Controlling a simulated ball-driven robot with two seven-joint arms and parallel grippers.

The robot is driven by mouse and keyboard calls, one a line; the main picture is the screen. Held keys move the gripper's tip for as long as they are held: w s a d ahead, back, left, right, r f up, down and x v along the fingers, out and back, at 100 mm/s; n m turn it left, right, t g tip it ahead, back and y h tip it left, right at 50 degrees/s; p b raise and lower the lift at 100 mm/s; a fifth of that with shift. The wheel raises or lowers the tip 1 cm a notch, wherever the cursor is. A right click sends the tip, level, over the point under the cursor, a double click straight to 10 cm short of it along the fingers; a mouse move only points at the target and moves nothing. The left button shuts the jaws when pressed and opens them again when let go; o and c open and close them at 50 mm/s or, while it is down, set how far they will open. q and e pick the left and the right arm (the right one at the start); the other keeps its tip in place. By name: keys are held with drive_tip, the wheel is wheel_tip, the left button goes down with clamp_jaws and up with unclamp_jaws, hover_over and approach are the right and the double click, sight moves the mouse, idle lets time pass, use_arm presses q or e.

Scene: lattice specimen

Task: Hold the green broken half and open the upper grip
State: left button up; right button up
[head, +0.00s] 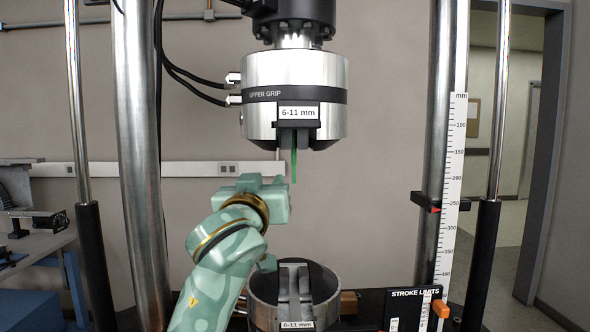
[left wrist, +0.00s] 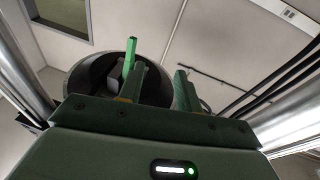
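The green broken half (head: 294,166) hangs upright as a thin strip from the jaws of the upper grip (head: 295,75), a silver cylinder with a black band. Its top end is hidden in the jaws. My left gripper (head: 264,187) is below and left of the strip's lower end in the head view. In the left wrist view my left gripper (left wrist: 160,74) is open, with a clear gap between its fingers. There the green half (left wrist: 130,58) shows by the left finger, not clasped. My right gripper is not in view.
The lower grip (head: 322,286) stands below, partly behind my left arm. Steel columns (head: 139,160) rise on both sides. A white scale (head: 452,190) and a stroke limits panel (head: 414,308) are at the right. Black hoses (head: 185,80) run to the upper grip.

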sight(294, 158)
use_arm(q)
drive_tip(key=s+d+r+n+g+y, duration=0.1)
drive_tip(key=s+d+r+g+y, duration=0.2)
drive_tip(key=s+d, duration=0.4)
drive_tip(key=shift+t, duration=0.6)
drive_tip(key=w, duration=0.3)
drive_tip(key=w+a, duration=0.1)
drive_tip(key=w, duration=0.3)
drive_tip(key=w+r, duration=0.1)
drive_tip(key=w, duration=0.2)
drive_tip(key=shift+w+a, duration=0.25)
drive_tip(key=shift+w, duration=0.1)
clamp_jaws()
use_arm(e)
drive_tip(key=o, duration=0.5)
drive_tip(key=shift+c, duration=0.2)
